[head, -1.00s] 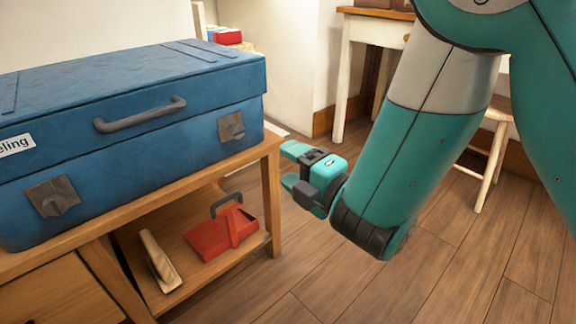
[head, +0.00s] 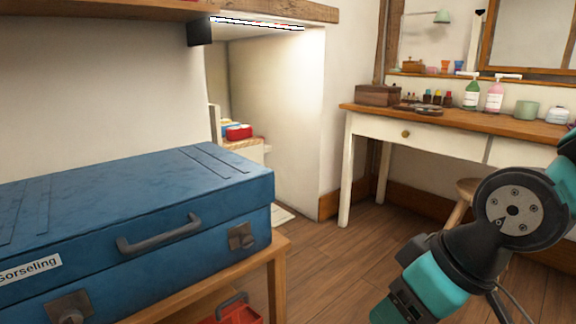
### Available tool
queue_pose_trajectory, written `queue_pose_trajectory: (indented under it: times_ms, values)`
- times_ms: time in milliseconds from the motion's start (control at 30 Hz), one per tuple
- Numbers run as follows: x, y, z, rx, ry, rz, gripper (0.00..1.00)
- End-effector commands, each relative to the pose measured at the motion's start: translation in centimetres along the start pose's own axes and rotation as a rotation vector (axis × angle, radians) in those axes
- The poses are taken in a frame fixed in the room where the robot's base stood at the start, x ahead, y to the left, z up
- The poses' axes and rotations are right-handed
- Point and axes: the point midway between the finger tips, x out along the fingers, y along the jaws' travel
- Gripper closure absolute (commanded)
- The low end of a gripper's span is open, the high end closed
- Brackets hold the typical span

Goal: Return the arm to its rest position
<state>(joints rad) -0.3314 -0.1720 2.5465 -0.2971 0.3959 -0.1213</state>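My arm shows at the lower right of the head view. My gripper (head: 392,312) points down and left toward the bottom edge. Its fingers are cut off or hidden, so I cannot see whether they are apart. It is to the right of the blue suitcase and in front of the vanity table, over the wood floor. Nothing is seen in it.
A closed blue suitcase (head: 110,215) stands on a wooden bench (head: 277,265) at left. Floor between is clear.

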Motion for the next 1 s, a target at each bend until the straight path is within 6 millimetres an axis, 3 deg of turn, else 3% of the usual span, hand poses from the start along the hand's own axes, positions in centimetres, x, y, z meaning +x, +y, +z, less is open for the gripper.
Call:
queue_pose_trajectory:
  times_ms: [33,167,467,1000]
  values:
    - [-1.9,-1.1,0.8,0.019,-0.042,-0.035,0.38]
    - [-5.7,-3.8,3.9,0.047,-0.181,-0.118,0.38]
    - [-14.1,-5.5,0.3,0.045,-0.197,-0.123,0.38]
    - [-32.9,-8.9,-8.0,0.044,-0.196,-0.123,0.38]
